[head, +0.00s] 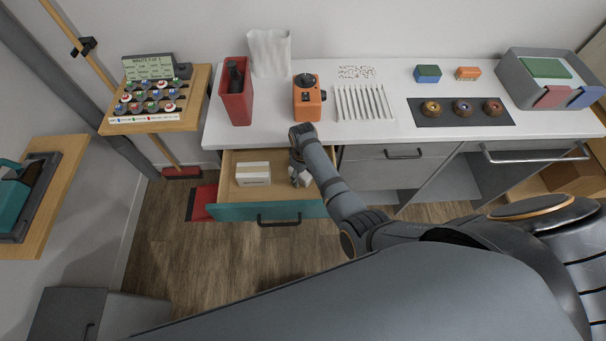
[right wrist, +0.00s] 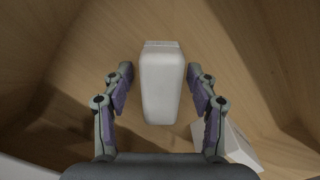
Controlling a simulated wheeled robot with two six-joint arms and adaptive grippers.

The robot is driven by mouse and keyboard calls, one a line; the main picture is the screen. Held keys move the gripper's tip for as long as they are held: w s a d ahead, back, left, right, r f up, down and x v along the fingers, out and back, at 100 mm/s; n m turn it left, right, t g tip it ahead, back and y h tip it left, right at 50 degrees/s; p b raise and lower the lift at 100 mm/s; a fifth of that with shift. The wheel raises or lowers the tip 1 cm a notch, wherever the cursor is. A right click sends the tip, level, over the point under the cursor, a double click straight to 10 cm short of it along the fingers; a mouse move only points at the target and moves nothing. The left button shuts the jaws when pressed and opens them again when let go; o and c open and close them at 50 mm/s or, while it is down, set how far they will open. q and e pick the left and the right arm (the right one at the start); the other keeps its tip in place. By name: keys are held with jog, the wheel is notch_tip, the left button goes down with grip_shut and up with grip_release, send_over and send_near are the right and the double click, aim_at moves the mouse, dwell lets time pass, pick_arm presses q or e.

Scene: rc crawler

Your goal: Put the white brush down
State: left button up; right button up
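The white brush (right wrist: 162,85) shows in the right wrist view as a smooth white, rounded block lying on the wooden drawer floor, with a narrower rim at its far end. Bristles are not visible. My right gripper (right wrist: 160,85) is open, with one finger on each side of it and a small gap at both sides. In the head view my right gripper (head: 300,177) reaches down into the open drawer (head: 232,156) and hides most of what is under it. My left gripper is in neither view.
A white box (head: 253,173) lies in the drawer left of my right gripper; its corner shows in the right wrist view (right wrist: 238,148). On the counter above stand an orange device (head: 308,103), a red bin (head: 237,105) and a rack of rods (head: 362,103).

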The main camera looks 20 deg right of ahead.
jog(key=shift+r, duration=0.35)
notch_tip(320, 180, up, 12)
jog(key=shift+f, duration=0.15)
dwell(0.5)
